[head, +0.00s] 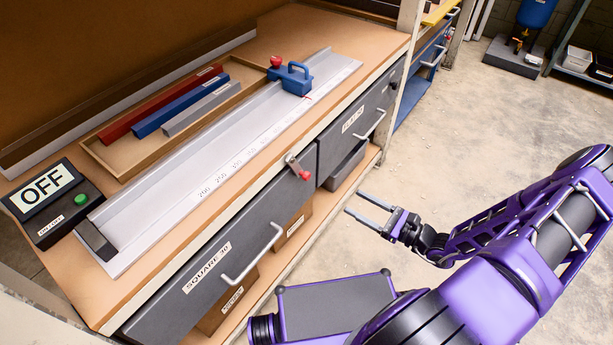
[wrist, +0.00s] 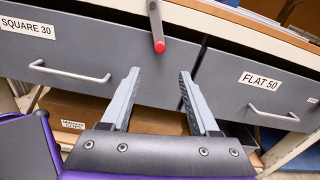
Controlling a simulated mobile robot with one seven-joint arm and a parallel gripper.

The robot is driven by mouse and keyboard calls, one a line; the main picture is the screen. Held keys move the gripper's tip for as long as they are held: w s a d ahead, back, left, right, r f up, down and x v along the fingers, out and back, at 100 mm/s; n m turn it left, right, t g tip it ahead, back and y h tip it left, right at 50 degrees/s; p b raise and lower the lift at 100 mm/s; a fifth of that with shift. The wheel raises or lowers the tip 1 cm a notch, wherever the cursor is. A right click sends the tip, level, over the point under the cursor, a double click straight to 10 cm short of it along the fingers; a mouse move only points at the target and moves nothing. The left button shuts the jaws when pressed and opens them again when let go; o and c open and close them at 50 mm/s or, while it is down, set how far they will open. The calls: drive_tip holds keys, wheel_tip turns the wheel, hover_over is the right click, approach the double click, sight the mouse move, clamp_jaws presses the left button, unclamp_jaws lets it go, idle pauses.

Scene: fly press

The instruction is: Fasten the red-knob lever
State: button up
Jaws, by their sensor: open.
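My gripper (head: 354,200) is open and empty, in front of the drawers and to the right of the knob in the head view. In the wrist view the knob lies just beyond the gap between my fingertips (wrist: 160,72), apart from both. A second red knob (head: 275,61) sits by a blue handled block (head: 296,80) on the rail.
The SQUARE 30 drawer (head: 232,245) and the FLAT 50 drawer (head: 355,130) have protruding bar handles. The metal rail (head: 190,165) lies on the bench, with a wooden tray of coloured bars (head: 160,105) behind. An OFF display (head: 42,188) stands left.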

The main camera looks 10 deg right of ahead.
sight(309, 176)
drive_tip(key=b+x, duration=0.1)
drive_tip(key=x, duration=1.6)
drive_tip(key=shift+a+f, duration=0.1)
drive_tip(key=shift+f, duration=0.05)
clamp_jaws()
drive_tip(key=shift+w, duration=0.1)
idle(0.6)
